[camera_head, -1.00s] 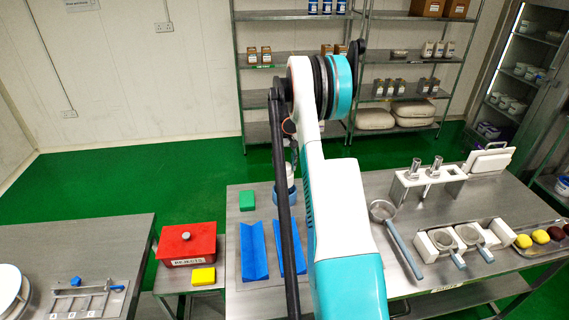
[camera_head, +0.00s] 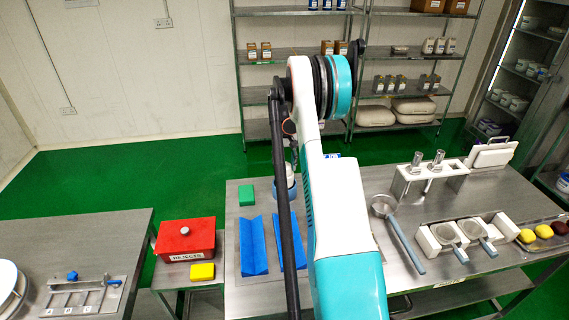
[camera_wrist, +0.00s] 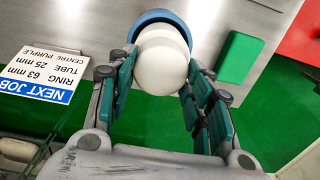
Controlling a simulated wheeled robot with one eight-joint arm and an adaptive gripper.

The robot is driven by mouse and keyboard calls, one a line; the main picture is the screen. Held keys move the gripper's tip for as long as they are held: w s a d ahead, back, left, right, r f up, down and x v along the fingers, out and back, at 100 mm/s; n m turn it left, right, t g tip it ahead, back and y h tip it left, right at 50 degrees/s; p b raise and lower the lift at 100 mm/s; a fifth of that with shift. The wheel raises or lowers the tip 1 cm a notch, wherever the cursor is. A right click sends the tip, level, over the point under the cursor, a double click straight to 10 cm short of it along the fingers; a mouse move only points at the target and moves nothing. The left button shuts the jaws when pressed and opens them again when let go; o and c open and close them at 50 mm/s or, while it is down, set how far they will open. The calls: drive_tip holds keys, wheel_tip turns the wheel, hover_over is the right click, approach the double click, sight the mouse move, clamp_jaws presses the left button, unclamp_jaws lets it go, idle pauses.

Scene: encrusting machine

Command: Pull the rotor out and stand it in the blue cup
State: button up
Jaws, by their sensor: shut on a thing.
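A white, round, smooth part, apparently the rotor (camera_wrist: 160,65), sits between the fingers of my gripper (camera_wrist: 158,78) in the wrist view. My gripper is shut on it. The blue cup (camera_wrist: 150,15) shows as a blue rim just beyond the white part. I cannot tell whether the part is inside the cup or held above it. In the head view the white part (camera_head: 290,174) and the blue cup (camera_head: 279,193) show only partly beside my arm, which hides the gripper.
A green block (camera_head: 247,194) lies left of the cup, with blue V-shaped rests (camera_head: 254,247) in front. A red rejects box (camera_head: 186,240) and yellow block (camera_head: 202,272) stand further left. A sieve (camera_head: 383,206) and white holder (camera_head: 408,187) stand right. A job sign (camera_wrist: 40,75) is near.

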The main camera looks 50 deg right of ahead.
sight(285, 173)
drive_tip(key=shift+f+b, duration=1.75)
drive_tip(key=shift+f, duration=0.8)
drive_tip(key=shift+r, duration=0.1)
drive_tip(key=o, duration=1.4)
drive_tip(key=shift+o, duration=0.2)
drive_tip(key=shift+o, duration=0.8)
drive_tip(key=shift+r+p, duration=1.45)
drive_tip(key=shift+r, duration=2.3)
